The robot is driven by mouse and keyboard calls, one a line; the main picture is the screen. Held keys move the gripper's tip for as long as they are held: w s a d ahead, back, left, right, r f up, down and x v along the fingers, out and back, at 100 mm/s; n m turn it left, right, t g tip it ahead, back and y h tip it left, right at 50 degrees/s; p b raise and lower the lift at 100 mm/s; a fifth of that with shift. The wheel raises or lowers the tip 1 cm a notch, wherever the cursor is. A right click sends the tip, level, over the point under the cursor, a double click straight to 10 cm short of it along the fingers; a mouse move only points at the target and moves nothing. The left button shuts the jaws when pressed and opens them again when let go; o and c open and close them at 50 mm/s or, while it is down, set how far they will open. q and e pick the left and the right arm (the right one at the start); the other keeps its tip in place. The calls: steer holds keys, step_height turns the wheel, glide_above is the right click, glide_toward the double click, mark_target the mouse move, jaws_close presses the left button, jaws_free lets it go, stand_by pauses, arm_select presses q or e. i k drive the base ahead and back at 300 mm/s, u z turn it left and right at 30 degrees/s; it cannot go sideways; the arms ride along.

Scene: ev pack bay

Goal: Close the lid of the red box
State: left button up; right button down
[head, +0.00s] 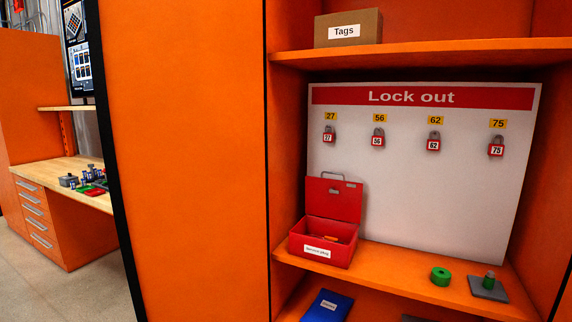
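The red box (322,250) stands on the middle shelf of the orange cabinet, at the left end against the side wall. A white label is on its front. Its lid (334,199) is open, standing roughly upright at the back of the box, with a grey handle at its top edge. Something orange shows inside the box, too small to make out. Neither of my grippers is in the head view.
A lock-out board (425,190) with several padlocks stands behind. A "Tags" box (347,28) sits above; a blue binder (328,306) lies below.

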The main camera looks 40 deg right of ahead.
mark_target(345, 206)
steer(key=u, duration=0.05)
steer(key=i, duration=0.8)
steer(key=z, duration=0.7)
steer(key=i, duration=0.5)
steer(key=z, duration=0.45)
